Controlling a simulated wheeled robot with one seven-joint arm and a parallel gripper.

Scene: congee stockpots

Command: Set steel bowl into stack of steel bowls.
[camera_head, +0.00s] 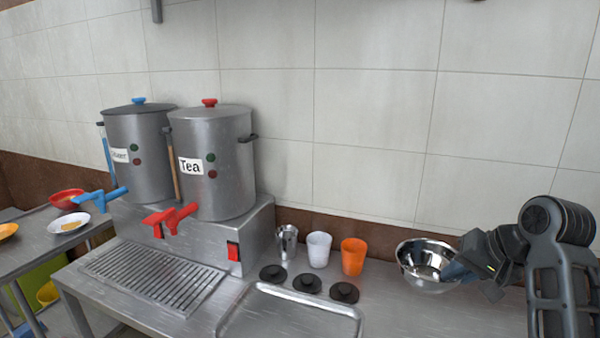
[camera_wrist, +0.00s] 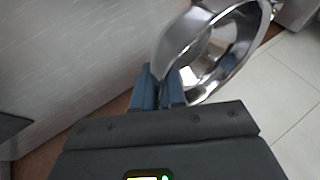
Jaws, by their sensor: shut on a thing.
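A shiny steel bowl (camera_head: 425,258) is at the right of the head view, tilted, with its inside partly facing the camera. My gripper (camera_head: 456,271) is shut on its right side. In the wrist view, my gripper's blue fingers (camera_wrist: 164,88) pinch the near rim of the steel bowl (camera_wrist: 225,72), which opens to the right. I cannot make out a separate stack of steel bowls in either view. Whether the bowl touches the counter is hard to tell.
A steel cup (camera_head: 287,242), a white cup (camera_head: 319,249) and an orange cup (camera_head: 353,257) stand left of the bowl, behind black lids (camera_head: 307,284). A steel tray (camera_head: 290,313) lies in front. Two stockpots (camera_head: 212,165) stand further left. The wall is close behind.

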